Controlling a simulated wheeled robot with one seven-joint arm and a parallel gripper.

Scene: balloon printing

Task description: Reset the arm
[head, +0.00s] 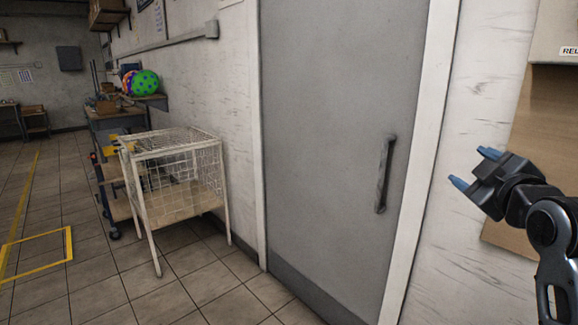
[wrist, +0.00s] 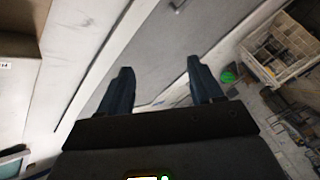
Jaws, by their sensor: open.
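My gripper (head: 473,168) is at the right side of the head view, with my arm folded up below it. Its two blue fingertips point left and are apart, with nothing between them. In the wrist view my gripper (wrist: 160,88) also shows its two dark fingers spread and empty. It is in the air in front of the white wall, to the right of the grey door (head: 335,130), and appears to touch nothing.
A white wire cage (head: 180,150) on legs stands left of the door. Behind it are a workbench (head: 115,118) and a green spotted balloon (head: 145,83). A brown board (head: 540,140) is on the wall at right. Tiled floor at lower left is clear, with yellow lines.

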